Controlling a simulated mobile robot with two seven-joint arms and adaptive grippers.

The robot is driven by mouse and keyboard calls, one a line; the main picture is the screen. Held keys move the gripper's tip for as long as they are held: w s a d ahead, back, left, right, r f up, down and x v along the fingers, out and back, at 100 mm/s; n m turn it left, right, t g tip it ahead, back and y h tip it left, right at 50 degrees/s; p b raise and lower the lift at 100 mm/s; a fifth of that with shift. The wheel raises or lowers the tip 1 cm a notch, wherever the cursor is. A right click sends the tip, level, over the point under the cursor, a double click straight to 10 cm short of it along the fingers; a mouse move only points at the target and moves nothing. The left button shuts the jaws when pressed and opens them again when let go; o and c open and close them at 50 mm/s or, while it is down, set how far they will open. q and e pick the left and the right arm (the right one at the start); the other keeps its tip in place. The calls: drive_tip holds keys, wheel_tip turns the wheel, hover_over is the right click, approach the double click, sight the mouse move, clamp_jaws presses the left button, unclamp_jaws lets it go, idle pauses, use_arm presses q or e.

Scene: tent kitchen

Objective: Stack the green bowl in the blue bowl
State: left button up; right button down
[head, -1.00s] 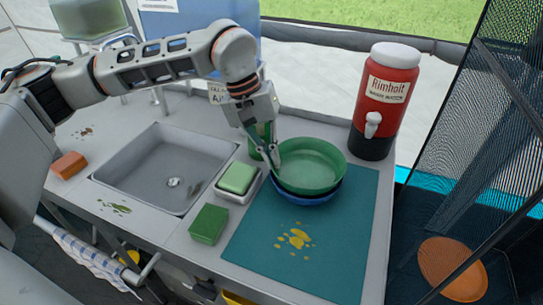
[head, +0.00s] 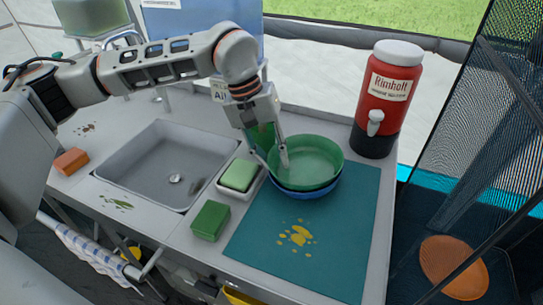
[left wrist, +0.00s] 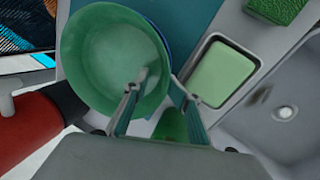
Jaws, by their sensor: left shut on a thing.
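The green bowl (head: 312,152) sits in the blue bowl (head: 312,190), whose rim shows just below it along the front; whether it is fully seated is hard to tell. My left gripper (head: 273,166) is at the green bowl's left rim, shut on its wall, one finger inside and the other outside. In the left wrist view the gripper (left wrist: 160,82) straddles the rim of the green bowl (left wrist: 95,55), and only a sliver of the blue bowl shows beyond it. My right gripper is not in view.
The bowls stand on a teal mat (head: 330,240) with yellow spots. A soap dish with green soap (head: 238,175), a green sponge (head: 210,221) and the sink (head: 150,175) lie left. A green bottle (head: 262,136) is behind the gripper; a red dispenser (head: 386,95) stands back right.

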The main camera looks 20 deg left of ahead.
use_arm(q)
drive_tip(key=shift+d+r, duration=0.1)
drive_tip(key=shift+d, duration=0.1)
drive_tip(key=p+v, duration=0.1)
drive_tip(key=v, duration=1.1)
drive_tip(key=shift+r+p, duration=0.4)
drive_tip(key=shift+w, duration=0.15)
